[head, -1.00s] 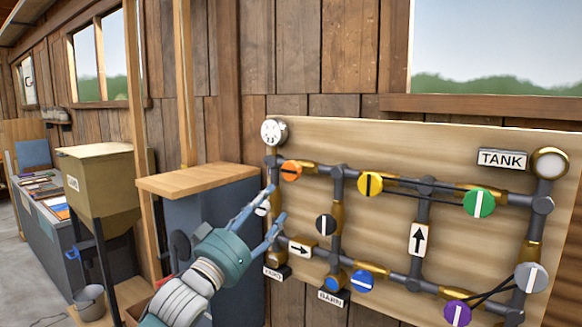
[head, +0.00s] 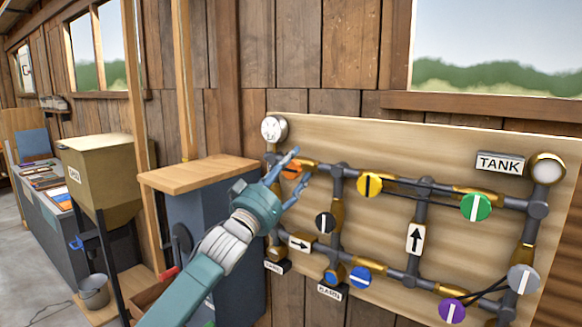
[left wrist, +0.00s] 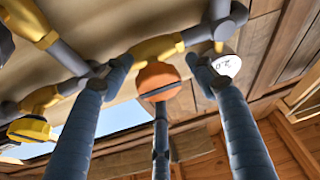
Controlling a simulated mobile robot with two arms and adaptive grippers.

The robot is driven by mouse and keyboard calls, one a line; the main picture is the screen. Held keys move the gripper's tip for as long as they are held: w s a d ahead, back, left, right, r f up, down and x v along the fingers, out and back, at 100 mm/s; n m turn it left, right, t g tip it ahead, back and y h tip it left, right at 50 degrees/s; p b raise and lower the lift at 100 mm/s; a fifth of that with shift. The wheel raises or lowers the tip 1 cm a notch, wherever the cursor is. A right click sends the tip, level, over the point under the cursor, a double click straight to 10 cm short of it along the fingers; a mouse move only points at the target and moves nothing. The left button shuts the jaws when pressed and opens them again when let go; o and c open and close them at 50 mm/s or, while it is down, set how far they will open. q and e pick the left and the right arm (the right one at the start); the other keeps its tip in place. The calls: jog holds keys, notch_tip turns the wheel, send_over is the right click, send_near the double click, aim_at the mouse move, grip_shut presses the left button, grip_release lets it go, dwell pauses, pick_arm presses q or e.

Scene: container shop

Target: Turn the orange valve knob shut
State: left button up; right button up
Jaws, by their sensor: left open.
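The orange valve knob (head: 291,171) sits on the upper pipe at the left of the wooden valve board (head: 400,160). It is partly hidden by my fingers in the head view. In the left wrist view the orange knob (left wrist: 158,82) shows whole, with a dark slot across its face. My left gripper (head: 298,165) is open, its fingers raised at the knob. In the left wrist view two fingers stand to either side of the knob and a third is below it. I cannot tell whether any finger touches it. My right gripper is not in view.
Yellow (head: 369,185), green (head: 475,207), black (head: 325,223), blue (head: 361,277), purple (head: 451,311) and grey (head: 523,279) knobs share the board. A wood-topped cabinet (head: 198,173) stands left of the board.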

pick_arm(q)
jog(key=c, duration=1.1)
jog(key=shift+r+m+h, duration=0.15)
jog(key=shift+m+h, duration=0.15)
jog(key=shift+m, duration=0.3)
jog(key=m+g+h+p, duration=0.1)
jog(key=m, duration=0.3)
jog(key=shift+a+r+g+h+p, duration=0.1)
jog(key=shift+r+g+h+p, duration=0.05)
jog(key=shift+g+h+p, duration=0.25)
jog(key=m+g+h+p, duration=0.1)
jog(key=m, duration=0.3)
jog(key=m+g+h, duration=0.1)
jog(key=m+g, duration=0.1)
jog(key=m, duration=0.2)
jog(key=shift+p, duration=0.4)
jog(key=m+g, duration=0.1)
jog(key=m, duration=0.2)
jog(key=m+g+p, duration=0.1)
jog(key=m+g, duration=0.1)
jog(key=m, duration=0.1)
jog(key=shift+m+h, duration=0.3)
jog(key=shift+h, duration=0.1)
jog(key=shift+m+g+y+p, duration=0.35)
jog(key=shift+m+g, duration=0.35)
jog(key=shift+m, duration=1.2)
